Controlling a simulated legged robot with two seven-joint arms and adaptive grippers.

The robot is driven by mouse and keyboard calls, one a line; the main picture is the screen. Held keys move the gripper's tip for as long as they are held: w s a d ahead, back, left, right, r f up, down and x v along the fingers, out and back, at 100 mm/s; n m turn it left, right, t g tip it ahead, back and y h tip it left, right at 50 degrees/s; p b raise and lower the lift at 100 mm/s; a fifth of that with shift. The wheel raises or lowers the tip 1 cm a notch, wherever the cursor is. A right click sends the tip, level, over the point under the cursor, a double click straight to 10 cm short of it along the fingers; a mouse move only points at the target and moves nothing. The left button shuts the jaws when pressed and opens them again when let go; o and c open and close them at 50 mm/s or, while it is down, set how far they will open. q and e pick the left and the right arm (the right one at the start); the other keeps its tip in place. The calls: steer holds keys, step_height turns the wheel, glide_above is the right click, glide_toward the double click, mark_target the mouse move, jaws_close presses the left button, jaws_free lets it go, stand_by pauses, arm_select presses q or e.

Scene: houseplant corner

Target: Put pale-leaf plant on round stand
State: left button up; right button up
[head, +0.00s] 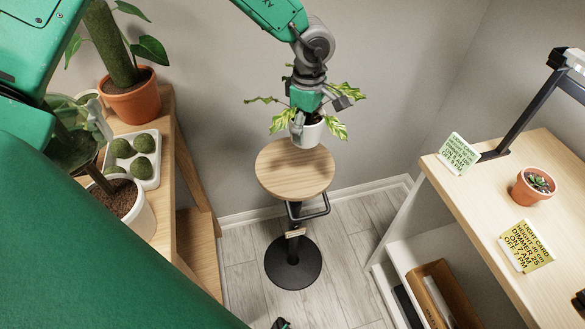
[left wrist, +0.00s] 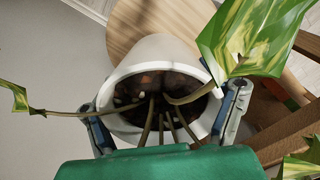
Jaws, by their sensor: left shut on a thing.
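The pale-leaf plant has yellow-and-green leaves (head: 337,128) and a white pot (head: 308,136). My left gripper (head: 312,118) comes down from above and is shut on the pot. In the left wrist view its fingers grip both sides of the white pot (left wrist: 150,52), with dark soil and stems inside. The round stand (head: 290,178) has a pale wood top on a black post and base. The pot overlaps the far right edge of the top in the head view. I cannot tell whether it touches. The wood top also shows behind the pot in the left wrist view (left wrist: 140,22).
A wooden shelf at left holds a terracotta-potted plant (head: 132,103), a white tray of moss balls (head: 150,183) and a white pot of soil (head: 138,215). At right, a wood-topped cabinet (head: 480,205) bears a lamp (head: 530,105), cards and a succulent (head: 533,188). The stand's near side is clear.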

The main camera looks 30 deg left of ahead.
arm_select(q)
steer(key=shift+f, duration=0.55)
steer(key=b, duration=0.1)
glide_above(310, 170)
steer(key=f, duration=0.4)
steer(key=shift+d+f, duration=0.35)
steer(key=shift+d, duration=0.05)
steer(key=shift+f, duration=0.3)
steer(key=f, duration=0.1)
steer(key=a+f, duration=0.2)
steer(key=f, duration=0.1)
steer(key=shift+f, duration=0.1)
steer(key=shift+c, duration=0.7)
steer(key=shift+d, duration=0.65)
steer(key=o, duration=1.7)
steer(key=shift+d, duration=0.2)
steer(key=shift+o, duration=0.2)
steer(key=shift+a, duration=0.55)
steer(key=shift+a+r, duration=0.15)
steer(key=shift+r, duration=0.2)
steer(key=r, duration=0.7)
steer(key=d+r+p, duration=0.1)
steer(key=r, duration=0.3)
steer(key=shift+a+r, duration=0.25)
steer(key=shift+a, duration=0.15)
arm_select(e)
steer(key=shift+d+f, duration=0.35)
steer(key=shift+f, duration=0.05)
